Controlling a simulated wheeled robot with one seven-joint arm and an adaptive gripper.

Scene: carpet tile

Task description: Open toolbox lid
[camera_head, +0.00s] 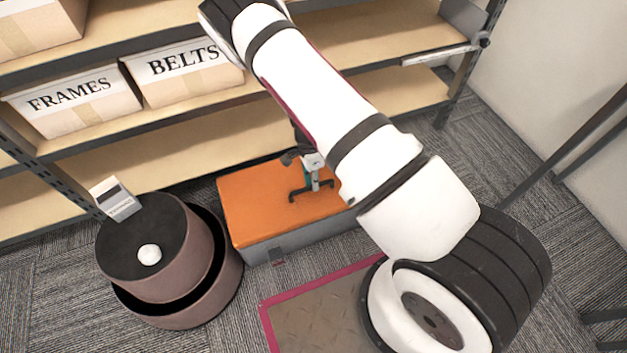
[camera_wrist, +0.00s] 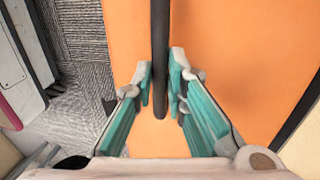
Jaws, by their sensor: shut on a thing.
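The toolbox has an orange lid (camera_head: 248,196) over a grey body (camera_head: 268,250) and stands on the carpet below the shelves. The lid lies flat on the body and looks closed. My gripper (camera_head: 312,183) reaches down from above and is shut on the handle. In the wrist view the teal fingers (camera_wrist: 162,85) stand on both sides of the bar. My arm hides the lid's right end.
A round brown drum-like object (camera_head: 160,265) with a white ball (camera_head: 149,254) on its dark top stands left of the toolbox. The shelf rack behind carries boxes labelled FRAMES (camera_head: 75,103) and BELTS (camera_head: 190,75). Bare carpet lies right of the rack.

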